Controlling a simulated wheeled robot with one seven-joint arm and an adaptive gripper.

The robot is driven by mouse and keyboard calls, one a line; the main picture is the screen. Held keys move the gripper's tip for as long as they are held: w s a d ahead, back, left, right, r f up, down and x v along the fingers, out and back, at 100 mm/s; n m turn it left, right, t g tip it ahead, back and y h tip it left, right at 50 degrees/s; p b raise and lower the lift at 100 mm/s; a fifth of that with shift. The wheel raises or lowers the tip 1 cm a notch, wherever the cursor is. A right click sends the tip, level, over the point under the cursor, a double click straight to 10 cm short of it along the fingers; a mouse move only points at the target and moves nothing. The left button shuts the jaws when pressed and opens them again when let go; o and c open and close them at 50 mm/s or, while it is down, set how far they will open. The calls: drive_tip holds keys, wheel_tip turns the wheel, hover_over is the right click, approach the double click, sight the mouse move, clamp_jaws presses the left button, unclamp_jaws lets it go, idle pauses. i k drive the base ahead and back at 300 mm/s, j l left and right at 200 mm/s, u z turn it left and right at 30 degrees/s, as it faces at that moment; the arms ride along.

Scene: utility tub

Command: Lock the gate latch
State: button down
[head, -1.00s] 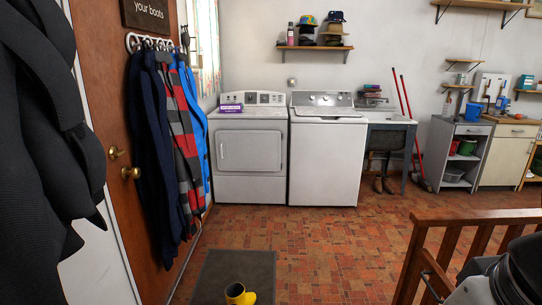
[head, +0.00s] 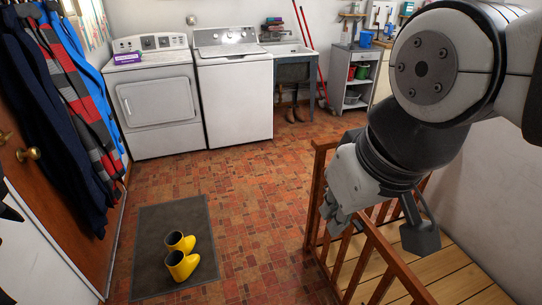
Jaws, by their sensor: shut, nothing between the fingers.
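A reddish-brown wooden railing with slats (head: 375,240) stands at the right in the head view, with a post (head: 318,180) at its far left corner. I cannot tell which part of it is the gate. No latch can be made out; my arm covers part of the railing.
Planks (head: 440,270) lie behind the railing. Yellow boots (head: 183,264) stand on a dark mat (head: 150,225) to the left. A dryer (head: 155,110), a washer (head: 235,100) and a sink (head: 290,55) line the back wall. The brick-patterned floor between is open. Coats hang at left.

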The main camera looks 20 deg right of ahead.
sight(359, 225)
drive_tip(key=i+j+z, duration=0.25)
drive_tip(key=j+z, duration=0.25)
drive_tip(key=i+j+z, duration=0.2)
drive_tip(key=j+z, duration=0.15)
drive_tip(key=z, duration=0.15)
drive_tip(key=k+j+z, duration=0.1)
drive_tip(key=j+z, duration=0.2)
drive_tip(key=k+j+z, duration=0.1)
drive_tip(key=z, duration=0.15)
drive_tip(key=j, duration=0.1)
